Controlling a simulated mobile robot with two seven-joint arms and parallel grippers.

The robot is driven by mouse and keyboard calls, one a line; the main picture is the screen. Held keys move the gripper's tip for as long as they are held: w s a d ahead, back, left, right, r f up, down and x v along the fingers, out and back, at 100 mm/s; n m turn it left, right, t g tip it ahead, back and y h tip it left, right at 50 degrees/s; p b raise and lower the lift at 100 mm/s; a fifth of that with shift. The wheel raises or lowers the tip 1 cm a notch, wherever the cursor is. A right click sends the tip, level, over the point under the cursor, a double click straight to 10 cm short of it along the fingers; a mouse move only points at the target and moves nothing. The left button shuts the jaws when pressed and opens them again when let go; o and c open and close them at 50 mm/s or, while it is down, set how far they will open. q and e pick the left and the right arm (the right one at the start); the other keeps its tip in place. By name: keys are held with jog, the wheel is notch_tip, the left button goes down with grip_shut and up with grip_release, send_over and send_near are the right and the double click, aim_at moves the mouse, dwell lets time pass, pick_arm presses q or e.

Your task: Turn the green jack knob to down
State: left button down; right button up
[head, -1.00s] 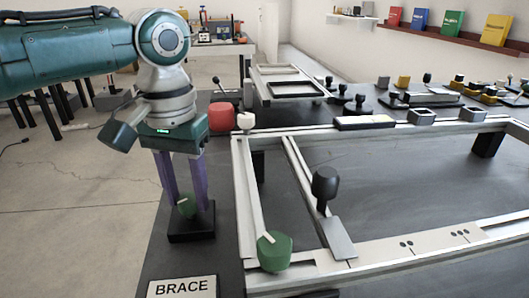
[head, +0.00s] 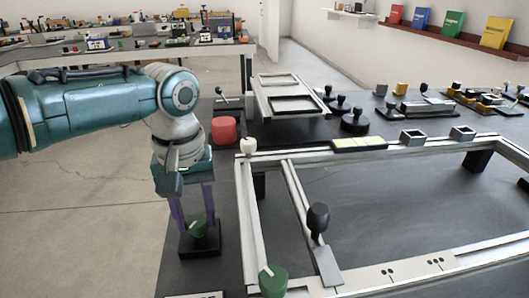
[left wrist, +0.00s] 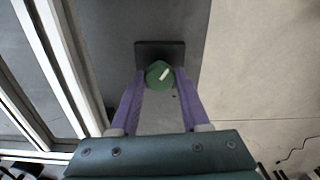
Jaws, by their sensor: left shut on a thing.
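A green knob (head: 197,226) with a pale pointer bar stands on a black square base (head: 207,243) near the left edge of the dark bench. My left gripper (head: 197,222) reaches down from above, its two purple fingers shut on this knob's sides. In the left wrist view the knob (left wrist: 158,75) sits between the fingertips, its bar slanting toward the upper right. A second green knob (head: 273,282), also with a pale bar, is at the near left corner of the metal frame, apart from the gripper. My right gripper is not in view.
The metal frame (head: 253,215) lies right of the gripper, with a black-handled lever (head: 318,218) on its inner rail. A red knob (head: 224,130) and a white knob (head: 248,146) stand behind. A panel (head: 358,144) on the far rail glows pale yellow. Open floor lies left.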

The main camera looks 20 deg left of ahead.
aim_at(197, 221)
pick_arm(q)
jog(key=n+p, duration=0.2)
jog(key=n, duration=0.1)
jog(key=shift+d+r+n, duration=0.1)
jog(key=shift+r+n, duration=0.05)
jog(key=shift+n, duration=0.15)
jog(key=shift+n+p, duration=0.5)
jog(key=shift+n, duration=0.9)
jog(key=shift+c, duration=1.9)
grip_release()
notch_tip(197, 221, up, 10)
jog(key=p, duration=0.6)
